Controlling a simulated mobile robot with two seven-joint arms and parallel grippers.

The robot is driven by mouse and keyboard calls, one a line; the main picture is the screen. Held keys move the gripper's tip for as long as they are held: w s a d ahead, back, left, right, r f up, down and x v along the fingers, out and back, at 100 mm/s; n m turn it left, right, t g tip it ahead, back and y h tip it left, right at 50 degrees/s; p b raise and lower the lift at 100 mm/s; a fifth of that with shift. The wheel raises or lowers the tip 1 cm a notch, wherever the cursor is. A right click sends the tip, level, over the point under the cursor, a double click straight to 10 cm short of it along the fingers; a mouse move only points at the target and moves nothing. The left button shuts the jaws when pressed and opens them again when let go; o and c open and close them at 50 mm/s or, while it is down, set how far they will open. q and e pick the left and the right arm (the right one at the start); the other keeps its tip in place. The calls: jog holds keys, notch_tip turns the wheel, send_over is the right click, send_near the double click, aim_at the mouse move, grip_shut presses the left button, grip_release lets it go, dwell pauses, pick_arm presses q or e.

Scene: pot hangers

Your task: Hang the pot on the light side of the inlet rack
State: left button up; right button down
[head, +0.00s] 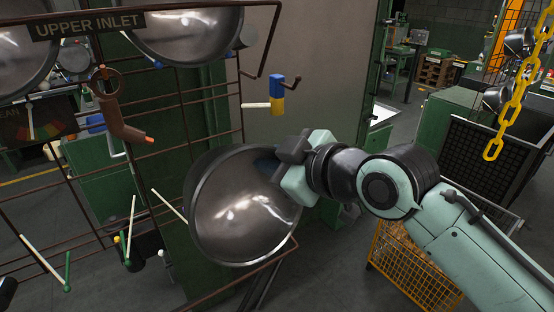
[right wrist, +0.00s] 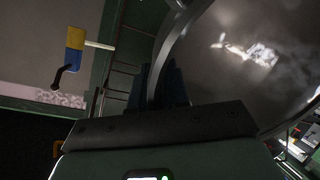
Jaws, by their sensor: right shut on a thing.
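The pot (head: 238,215) is a dark metal bowl with a shiny inside. It hangs tilted in the air in front of the rack, its open side facing me. My right gripper (head: 272,168) is shut on the pot's right rim. In the right wrist view the pot (right wrist: 250,65) fills the upper right and its rim runs between my fingers. The inlet rack (head: 185,97) is a rusty brown wire frame with the sign "UPPER INLET" (head: 87,24). Two similar pots (head: 188,32) (head: 22,60) sit at its top. My left gripper is not in view.
A blue and yellow block with a pale rod (head: 277,98) is at the rack's right side; it also shows in the right wrist view (right wrist: 75,50). A brown hooked part (head: 118,115) hangs at left. A yellow chain (head: 514,95) and an orange mesh basket (head: 408,270) are at right.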

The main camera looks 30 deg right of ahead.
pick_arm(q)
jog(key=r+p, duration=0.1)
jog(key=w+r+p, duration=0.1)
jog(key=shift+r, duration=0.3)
pick_arm(e)
jog(key=d+f+x, duration=0.1)
jog(key=d+x, duration=0.1)
jog(key=x, duration=1.4)
jog(key=shift+w+f, duration=0.2)
jog(key=shift+f, duration=0.25)
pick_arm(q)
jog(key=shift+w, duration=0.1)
pick_arm(e)
jog(key=shift+w, duration=0.1)
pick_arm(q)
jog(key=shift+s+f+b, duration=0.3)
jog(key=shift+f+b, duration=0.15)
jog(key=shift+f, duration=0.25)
pick_arm(e)
jog(key=shift+s+f, duration=0.2)
jog(key=shift+f, duration=0.65)
jog(key=shift+a, duration=0.1)
jog(key=c, duration=1)
grip_release()
jog(key=shift+c, duration=0.2)
jog(key=shift+r, duration=0.1)
